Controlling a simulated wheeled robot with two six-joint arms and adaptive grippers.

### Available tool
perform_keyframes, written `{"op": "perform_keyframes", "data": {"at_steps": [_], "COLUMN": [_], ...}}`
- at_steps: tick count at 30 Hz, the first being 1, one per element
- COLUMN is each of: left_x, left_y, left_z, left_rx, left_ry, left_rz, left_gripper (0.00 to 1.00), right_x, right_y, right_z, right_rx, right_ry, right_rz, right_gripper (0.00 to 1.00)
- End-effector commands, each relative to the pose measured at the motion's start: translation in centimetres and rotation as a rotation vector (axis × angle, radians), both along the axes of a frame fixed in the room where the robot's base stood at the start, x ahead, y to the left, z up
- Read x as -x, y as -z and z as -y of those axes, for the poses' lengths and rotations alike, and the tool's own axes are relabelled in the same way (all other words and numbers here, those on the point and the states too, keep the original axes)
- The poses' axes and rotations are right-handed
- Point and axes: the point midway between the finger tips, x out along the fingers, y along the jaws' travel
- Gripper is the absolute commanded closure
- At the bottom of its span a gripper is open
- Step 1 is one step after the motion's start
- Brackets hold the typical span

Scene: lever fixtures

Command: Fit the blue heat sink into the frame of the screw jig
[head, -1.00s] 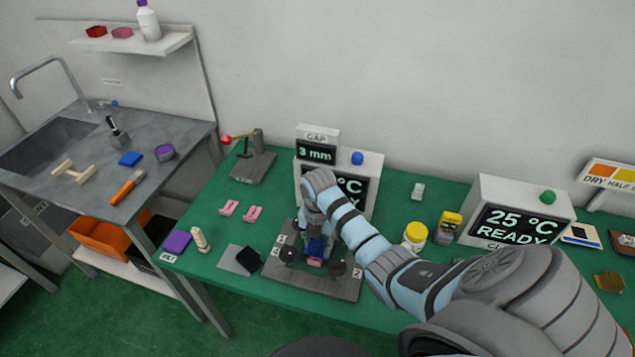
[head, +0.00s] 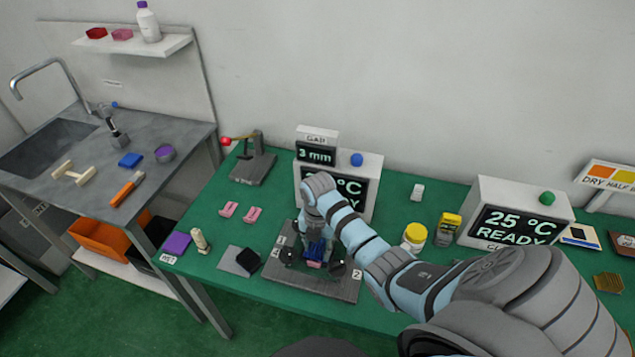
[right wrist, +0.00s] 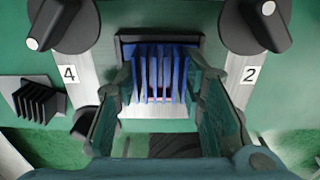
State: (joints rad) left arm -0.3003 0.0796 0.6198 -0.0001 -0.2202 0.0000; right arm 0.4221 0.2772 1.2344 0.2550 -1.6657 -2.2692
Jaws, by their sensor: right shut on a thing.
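The blue heat sink (right wrist: 159,72) has upright fins and sits between the fingers of my right gripper (right wrist: 160,88), which is shut on it. In the right wrist view it overlaps the dark frame (right wrist: 124,47) of the screw jig; I cannot tell whether it is fully seated. Something pink shows low between its fins. In the head view my right gripper (head: 317,237) points down over the jig (head: 340,287), with the heat sink (head: 316,251) below it. A black knob stands on each side of the frame, beside labels 4 and 2. My left gripper is not seen.
A black finned heat sink (right wrist: 34,101) lies on a grey pad left of the jig. Two pink pieces (head: 241,212) lie behind it. A display box (head: 358,162) stands behind the jig, and a yellow-lidded jar (head: 414,236) to its right. My right arm crosses the table's right half.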

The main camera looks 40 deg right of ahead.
Motion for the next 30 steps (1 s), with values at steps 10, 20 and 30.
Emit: {"op": "perform_keyframes", "data": {"at_steps": [10,20,30], "left_x": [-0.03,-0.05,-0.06], "left_y": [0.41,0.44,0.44], "left_z": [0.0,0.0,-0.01], "left_rx": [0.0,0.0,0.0], "left_ry": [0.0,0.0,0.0], "left_rz": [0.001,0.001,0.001], "left_gripper": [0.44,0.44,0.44], "right_x": [-0.03,-0.01,0.01], "right_y": [0.74,0.86,0.85], "right_z": [-0.01,-0.01,0.05], "right_rx": [0.0,-0.001,0.001], "right_ry": [0.0,0.0,0.0], "right_rz": [0.001,0.001,0.001], "right_gripper": [0.88,0.88,0.41]}}
